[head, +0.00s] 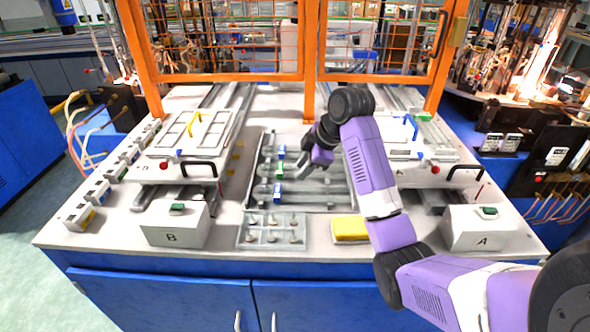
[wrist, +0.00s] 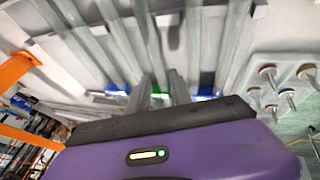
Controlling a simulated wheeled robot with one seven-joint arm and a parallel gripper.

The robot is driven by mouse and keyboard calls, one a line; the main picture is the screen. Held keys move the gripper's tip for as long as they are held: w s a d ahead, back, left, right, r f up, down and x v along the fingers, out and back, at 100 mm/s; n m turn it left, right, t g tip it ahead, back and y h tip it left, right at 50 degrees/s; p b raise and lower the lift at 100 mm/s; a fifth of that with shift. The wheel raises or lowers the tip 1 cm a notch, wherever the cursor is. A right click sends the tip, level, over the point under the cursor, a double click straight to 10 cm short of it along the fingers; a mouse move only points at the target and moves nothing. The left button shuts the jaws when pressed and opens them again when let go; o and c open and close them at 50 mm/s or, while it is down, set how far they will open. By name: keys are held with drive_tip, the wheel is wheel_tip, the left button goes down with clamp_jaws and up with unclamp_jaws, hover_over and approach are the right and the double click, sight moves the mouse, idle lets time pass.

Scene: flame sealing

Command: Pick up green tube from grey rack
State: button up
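The grey rack (head: 322,208) lies in the middle of the white table, with several clear tubes lying across it. The green tube is marked by a green band (head: 279,171), between a tube with a blue band (head: 281,152) above and another blue band (head: 277,190) below. In the wrist view the green band (wrist: 160,94) shows close to my fingers, with blue on both sides. My gripper (head: 303,168) is over the rack, just right of the green band. Its two fingers look apart, with nothing clearly held. The exact gap to the tube cannot be told.
A small holder with several pegs (head: 272,240) stands in front of the rack. A yellow block (head: 350,229) lies to its right. Boxes B (head: 173,236) and A (head: 476,238) stand at the front corners. An orange fence (head: 308,80) rises behind.

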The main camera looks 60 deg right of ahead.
drive_tip(key=shift+x, duration=1.05)
clamp_jaws()
